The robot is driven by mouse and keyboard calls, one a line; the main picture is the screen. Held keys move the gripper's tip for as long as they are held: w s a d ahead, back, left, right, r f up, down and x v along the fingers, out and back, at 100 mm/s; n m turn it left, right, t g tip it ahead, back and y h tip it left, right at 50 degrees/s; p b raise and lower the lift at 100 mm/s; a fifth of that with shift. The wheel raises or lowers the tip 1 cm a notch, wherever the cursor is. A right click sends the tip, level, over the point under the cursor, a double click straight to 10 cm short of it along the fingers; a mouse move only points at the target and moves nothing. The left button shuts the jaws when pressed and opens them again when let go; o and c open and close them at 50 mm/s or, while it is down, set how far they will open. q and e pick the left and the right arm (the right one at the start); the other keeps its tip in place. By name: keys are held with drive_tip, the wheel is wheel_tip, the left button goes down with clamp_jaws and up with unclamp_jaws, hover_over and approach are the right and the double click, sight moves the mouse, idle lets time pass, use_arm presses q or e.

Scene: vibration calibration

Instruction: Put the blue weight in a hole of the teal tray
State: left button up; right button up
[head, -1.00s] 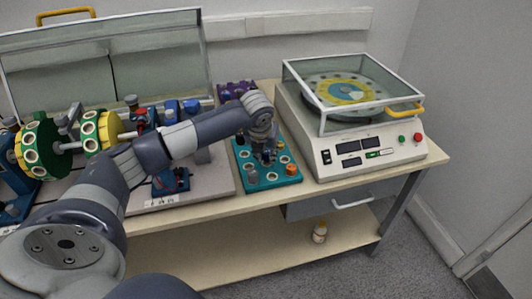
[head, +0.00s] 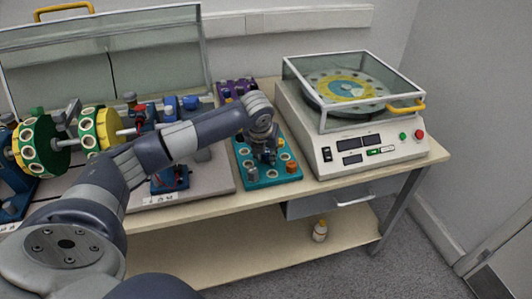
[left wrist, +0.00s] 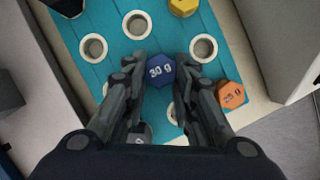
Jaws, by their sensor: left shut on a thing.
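The blue weight (left wrist: 160,70), marked 30 g, sits between the fingertips of my left gripper (left wrist: 160,82) in the left wrist view. The gripper is shut on it, over the teal tray (left wrist: 112,62). Empty round holes show around the weight; how high it is above the tray I cannot tell. In the head view my left gripper (head: 267,156) is over the teal tray (head: 268,184), and the weight is hidden there. My right gripper is not in view.
An orange weight (left wrist: 232,95), a yellow weight (left wrist: 183,6) and a grey weight (left wrist: 140,132) are close by on the tray. A balancing machine with a glass lid (head: 365,158) stands right of the tray. A purple rack (head: 236,88) stands behind.

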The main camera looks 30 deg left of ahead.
use_arm(q)
drive_tip(key=shift+f, duration=0.25)
drive_tip(key=o, duration=1)
drive_tip(key=shift+c, duration=0.2)
drive_tip(key=v, duration=1.2)
drive_tip(key=shift+w, duration=0.1)
